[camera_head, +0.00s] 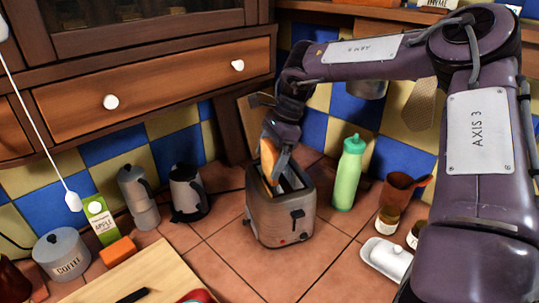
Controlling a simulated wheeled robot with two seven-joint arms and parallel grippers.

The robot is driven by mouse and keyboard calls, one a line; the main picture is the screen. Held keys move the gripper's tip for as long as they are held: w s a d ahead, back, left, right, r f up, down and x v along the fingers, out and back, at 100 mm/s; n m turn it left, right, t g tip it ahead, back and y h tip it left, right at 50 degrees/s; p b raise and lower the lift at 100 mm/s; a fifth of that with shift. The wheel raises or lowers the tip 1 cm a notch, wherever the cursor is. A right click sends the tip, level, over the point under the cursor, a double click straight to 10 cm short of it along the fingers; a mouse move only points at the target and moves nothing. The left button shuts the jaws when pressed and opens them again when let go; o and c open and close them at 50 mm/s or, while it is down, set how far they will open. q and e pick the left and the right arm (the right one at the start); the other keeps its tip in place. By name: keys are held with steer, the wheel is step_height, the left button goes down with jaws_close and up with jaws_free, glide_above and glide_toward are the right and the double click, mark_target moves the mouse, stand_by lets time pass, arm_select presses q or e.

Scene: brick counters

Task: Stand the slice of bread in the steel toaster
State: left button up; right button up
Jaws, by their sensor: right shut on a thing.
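The steel toaster (280,218) stands on the brown tiled counter, with its lever side facing right and a small red light low on its front. My right gripper (278,160) is above the toaster, pointing down, and is shut on the slice of bread (268,158). The slice is upright and slightly tilted, over the left part of the toaster's top. Its lower edge is at the slot opening; I cannot tell how deep it is in. A dark slot shows to the right of it. My left gripper is not in view.
A green bottle (349,172) stands close right of the toaster. A white butter dish (386,258) and a brown mug (398,190) are farther right. A dark kettle (187,193), moka pot (138,197), juice carton (101,220) and coffee tin (62,254) stand left. A cutting board (150,272) lies in front.

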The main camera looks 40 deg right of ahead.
mark_target(270, 172)
steer(key=shift+f+b, duration=1.15)
steer(key=shift+f, duration=0.45)
steer(key=shift+f+b, duration=0.45)
steer(key=shift+f, duration=0.4)
steer(key=shift+s, duration=0.15)
steer(key=shift+f, duration=0.1)
